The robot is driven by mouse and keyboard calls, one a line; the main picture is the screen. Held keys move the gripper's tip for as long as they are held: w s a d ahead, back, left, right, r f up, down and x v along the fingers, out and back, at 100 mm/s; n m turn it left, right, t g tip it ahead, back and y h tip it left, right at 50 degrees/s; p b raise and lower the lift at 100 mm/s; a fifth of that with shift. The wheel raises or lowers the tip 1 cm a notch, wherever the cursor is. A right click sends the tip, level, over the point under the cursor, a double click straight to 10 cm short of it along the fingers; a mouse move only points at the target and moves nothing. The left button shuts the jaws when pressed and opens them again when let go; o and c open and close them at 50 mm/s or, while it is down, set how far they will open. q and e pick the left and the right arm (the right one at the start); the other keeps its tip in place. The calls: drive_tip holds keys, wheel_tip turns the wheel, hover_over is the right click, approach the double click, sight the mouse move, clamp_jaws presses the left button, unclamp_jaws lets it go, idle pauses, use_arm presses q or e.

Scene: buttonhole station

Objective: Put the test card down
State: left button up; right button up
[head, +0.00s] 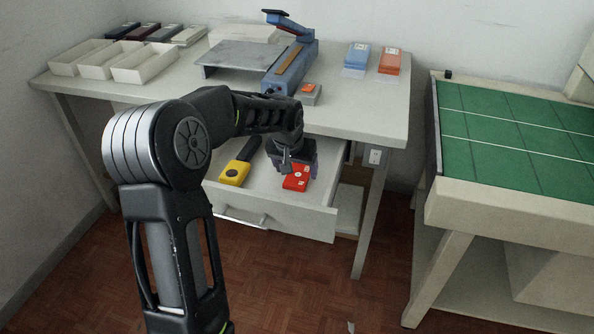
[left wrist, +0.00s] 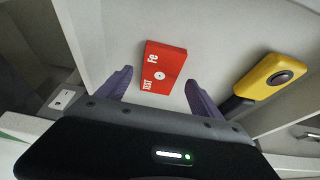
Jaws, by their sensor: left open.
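The red test card (head: 297,179), with white lettering and a white round mark, lies in the open drawer (head: 275,220). In the left wrist view the test card (left wrist: 161,68) shows whole, with "TEST" and "Fe" legible. My left gripper (head: 296,166) is over the drawer, close to the card. In the left wrist view my left gripper (left wrist: 158,84) is open, its purple fingers spread on either side of the card's near end with gaps to both. My right gripper is in no view.
A yellow tool with a black handle (head: 234,173) lies in the drawer left of the card. On the table are white trays (head: 145,62), a blue device (head: 290,68), a small grey-and-orange block (head: 308,94), and blue (head: 356,56) and orange (head: 389,61) packs. A green-topped table (head: 510,120) stands right.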

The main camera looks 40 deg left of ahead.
use_arm(q)
drive_tip(key=p+v, duration=0.1)
drive_tip(key=v, duration=0.9)
idle(0.3)
